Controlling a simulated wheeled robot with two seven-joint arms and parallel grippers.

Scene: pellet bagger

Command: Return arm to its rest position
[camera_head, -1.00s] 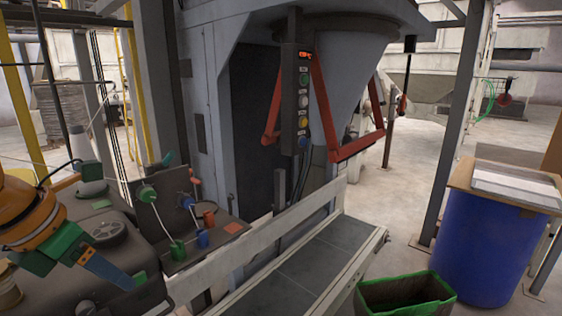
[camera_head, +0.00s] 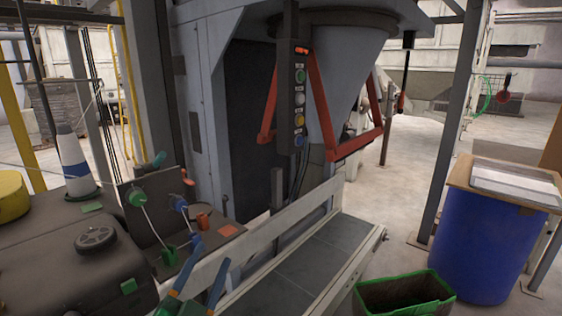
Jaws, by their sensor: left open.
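My left gripper (camera_head: 212,256) shows at the bottom edge, left of the middle. Its two blue fingers point up and stand apart, with green parts at their bases. It is open, and nothing shows between the fingers. It appears in front of the pale conveyor side rail in the picture. The rest of my left arm is out of view below. My right gripper is not in view.
A dark panel with green and blue fittings (camera_head: 153,213) stands left of the gripper, beside a white-and-blue cone (camera_head: 74,165). The conveyor (camera_head: 308,270) lies to the right. A green-rimmed bin (camera_head: 405,294) and blue drum (camera_head: 482,240) stand farther right.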

